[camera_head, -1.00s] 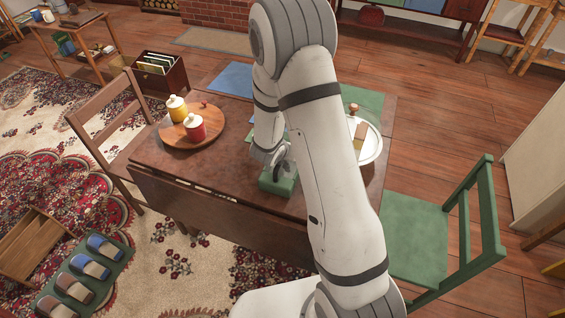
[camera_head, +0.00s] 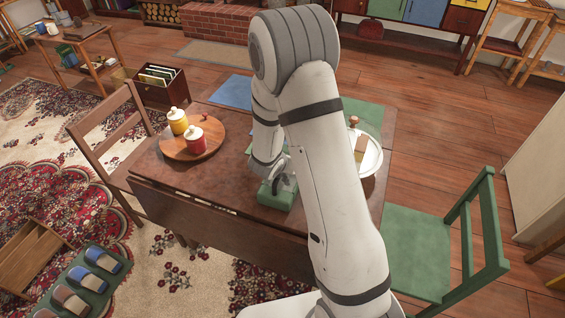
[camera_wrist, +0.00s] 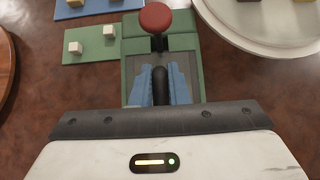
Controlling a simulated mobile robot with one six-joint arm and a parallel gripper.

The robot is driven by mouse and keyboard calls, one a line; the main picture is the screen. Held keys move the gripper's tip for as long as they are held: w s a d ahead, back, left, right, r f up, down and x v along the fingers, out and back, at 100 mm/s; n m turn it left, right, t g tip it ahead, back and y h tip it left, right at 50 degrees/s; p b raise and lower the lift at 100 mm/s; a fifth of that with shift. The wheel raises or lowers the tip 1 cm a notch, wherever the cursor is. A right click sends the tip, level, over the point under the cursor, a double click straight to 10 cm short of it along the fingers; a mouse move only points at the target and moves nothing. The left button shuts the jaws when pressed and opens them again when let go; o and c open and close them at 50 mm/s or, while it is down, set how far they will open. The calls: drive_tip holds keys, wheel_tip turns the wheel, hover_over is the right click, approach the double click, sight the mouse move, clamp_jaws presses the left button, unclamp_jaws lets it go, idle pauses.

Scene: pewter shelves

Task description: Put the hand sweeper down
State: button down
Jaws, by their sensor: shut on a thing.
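The hand sweeper (camera_wrist: 185,65) is a green box-like body with a dark grey top, a black handle and a red round knob at its far end. My gripper (camera_wrist: 160,88) has its blue fingers closed on the black handle. In the head view the green sweeper (camera_head: 278,194) is at the tabletop (camera_head: 225,175), near the front edge, below my gripper (camera_head: 280,172). I cannot tell whether its underside touches the table. My arm covers part of this area in the head view.
A wooden round board (camera_head: 172,149) with a yellow jar (camera_head: 177,121) and a red jar (camera_head: 195,140) is left. A white round tray (camera_head: 372,160) is right. A green mat (camera_wrist: 72,52) with white cubes lies beside the sweeper. Chairs (camera_head: 420,250) flank the table.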

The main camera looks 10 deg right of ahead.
drive_tip(key=shift+s+a+p, duration=0.95)
drive_tip(key=shift+s+a, duration=3.45)
drive_tip(key=shift+s, duration=2.05)
drive_tip(key=shift+s+a+p, duration=0.9)
drive_tip(key=shift+s+a, duration=3.5)
drive_tip(key=shift+s, duration=2.05)
drive_tip(key=w+d+r+n+y, duration=0.1)
drive_tip(key=w+d+r, duration=0.15)
drive_tip(key=w, duration=0.55)
drive_tip(key=w+d+r, duration=0.1)
drive_tip(key=w+r, duration=0.3)
drive_tip(key=w, duration=0.4)
drive_tip(key=w+d+r+n+t+y, duration=0.1)
drive_tip(key=w+d+r+n, duration=0.1)
drive_tip(key=w+d+r, duration=0.9)
drive_tip(key=d, duration=0.3)
drive_tip(key=shift+w+d, duration=0.25)
drive_tip(key=shift+d, duration=0.05)
